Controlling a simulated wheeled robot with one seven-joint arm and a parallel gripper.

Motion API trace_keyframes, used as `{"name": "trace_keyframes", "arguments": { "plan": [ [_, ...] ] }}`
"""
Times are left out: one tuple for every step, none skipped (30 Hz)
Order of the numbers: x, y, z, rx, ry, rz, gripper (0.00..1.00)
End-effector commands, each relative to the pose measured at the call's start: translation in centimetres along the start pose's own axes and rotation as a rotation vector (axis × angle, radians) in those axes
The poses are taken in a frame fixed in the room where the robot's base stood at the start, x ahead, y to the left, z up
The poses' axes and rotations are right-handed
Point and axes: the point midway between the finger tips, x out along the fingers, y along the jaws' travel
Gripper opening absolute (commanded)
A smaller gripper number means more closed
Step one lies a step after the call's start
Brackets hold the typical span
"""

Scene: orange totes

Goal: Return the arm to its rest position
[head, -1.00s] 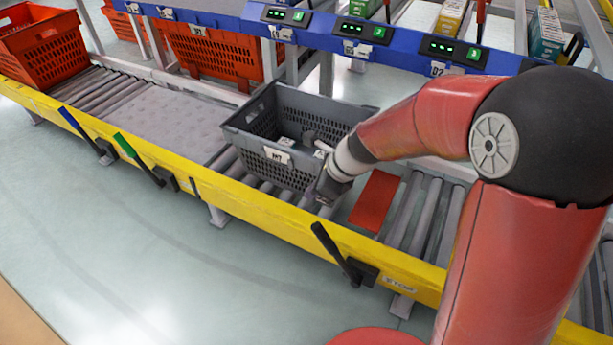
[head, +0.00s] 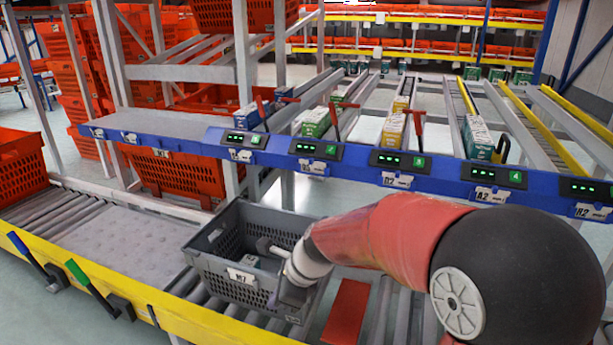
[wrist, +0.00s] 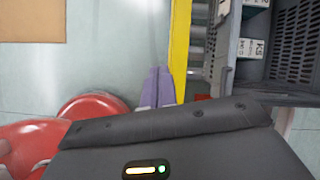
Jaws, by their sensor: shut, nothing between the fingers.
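My arm reaches in from the right in the head view, and its end hangs at the near right corner of the grey tote (head: 222,272). My gripper shows in the wrist view as purple-grey fingers (wrist: 156,88), closed together with nothing between them. In that view the fingers are left of the yellow conveyor rail (wrist: 180,45), over the floor, and apart from the tote (wrist: 227,58) at the right. Small boxes (wrist: 250,47) lie in the tote. In the head view my arm's end hides the fingertips and part of the tote's near right side.
The tote stands on a roller conveyor with a yellow front rail (head: 190,322) and upright levers. A red plate (head: 346,312) lies right of the tote. A blue shelf beam (head: 345,168) with lit displays runs behind. Boxes stand on the racks; an orange tote (head: 20,165) is left.

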Motion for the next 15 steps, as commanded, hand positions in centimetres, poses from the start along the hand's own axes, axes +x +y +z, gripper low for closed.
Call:
{"name": "trace_keyframes", "arguments": {
  "plan": [
    [-1.7, 0.3, -0.4, -0.072, 0.013, -0.023, 0.00],
    [-2.8, 0.6, -0.8, -0.133, 0.026, -0.035, 0.00],
    [-4.5, 1.1, -1.6, -0.225, 0.049, -0.052, 0.00],
    [-5.8, 1.5, -2.1, -0.303, 0.070, -0.065, 0.00],
    [-7.2, 2.0, -2.8, -0.384, 0.094, -0.077, 0.00],
    [-9.0, 2.9, -3.7, -0.495, 0.130, -0.089, 0.00],
    [-10.2, 3.6, -4.4, -0.579, 0.158, -0.096, 0.00],
    [-11.5, 4.3, -5.2, -0.659, 0.189, -0.102, 0.00],
    [-13.0, 5.3, -6.2, -0.766, 0.230, -0.104, 0.00],
    [-14.1, 6.0, -6.9, -0.844, 0.263, -0.104, 0.00],
    [-15.2, 6.9, -7.7, -0.922, 0.298, -0.101, 0.00],
    [-16.4, 8.0, -8.7, -1.024, 0.344, -0.093, 0.00],
    [-17.4, 8.8, -9.5, -1.097, 0.380, -0.085, 0.00],
    [-18.1, 9.7, -10.2, -1.166, 0.414, -0.073, 0.00],
    [-19.1, 10.8, -11.1, -1.254, 0.459, -0.055, 0.00]
  ]
}}
